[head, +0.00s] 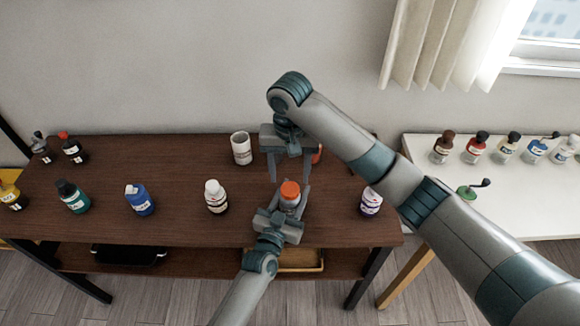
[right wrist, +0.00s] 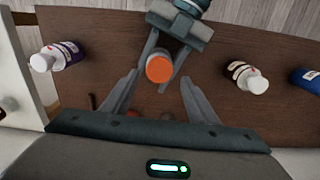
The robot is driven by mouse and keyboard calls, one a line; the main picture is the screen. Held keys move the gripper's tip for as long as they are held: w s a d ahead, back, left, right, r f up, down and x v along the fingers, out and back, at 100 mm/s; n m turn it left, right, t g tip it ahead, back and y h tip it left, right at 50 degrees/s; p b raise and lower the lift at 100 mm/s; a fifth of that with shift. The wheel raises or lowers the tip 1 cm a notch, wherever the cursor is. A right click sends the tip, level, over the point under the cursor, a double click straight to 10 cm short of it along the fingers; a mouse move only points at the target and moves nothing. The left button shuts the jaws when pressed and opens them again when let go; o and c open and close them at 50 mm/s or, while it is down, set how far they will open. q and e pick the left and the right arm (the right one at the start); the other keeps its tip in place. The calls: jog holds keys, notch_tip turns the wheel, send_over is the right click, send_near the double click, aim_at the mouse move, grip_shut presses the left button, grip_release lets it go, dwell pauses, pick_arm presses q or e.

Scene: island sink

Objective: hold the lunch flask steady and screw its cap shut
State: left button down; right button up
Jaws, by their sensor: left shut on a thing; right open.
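The lunch flask (head: 290,200) stands on the brown table with its orange cap (head: 290,189) on top. My left gripper (head: 289,208) is shut on the flask body from the front. In the right wrist view the orange cap (right wrist: 159,69) shows from above, with the left gripper's fingers (right wrist: 161,64) on either side below it. My right gripper (head: 290,165) points down, just behind the flask in the head view. Its fingers (right wrist: 158,98) are open and apart from the cap. Whether the cap is fully seated cannot be told.
A white cup (head: 241,148) stands left of my right gripper. A white-capped bottle (head: 216,196) is left of the flask and a purple-labelled bottle (head: 371,202) right of it. A blue bottle (head: 139,199) stands farther left. A white table (head: 520,210) with several bottles adjoins at right.

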aim_at(290, 188)
jog(key=n, duration=0.2)
jog(key=r+n, duration=0.1)
jog(key=n, duration=0.2)
jog(key=shift+w+a+r, duration=0.1)
jog(key=shift+w+a, duration=0.05)
jog(key=n, duration=0.2)
jog(key=r+n, duration=0.1)
jog(key=n, duration=0.6)
jog(key=shift+r+n, duration=0.35)
jog(key=shift+n, duration=0.05)
jog(key=n, duration=0.3)
jog(key=shift+d+r+n, duration=0.2)
jog(key=shift+n, duration=0.2)
jog(key=shift+f, duration=4)
jog(key=shift+c, duration=0.4)
jog(key=c, duration=1)
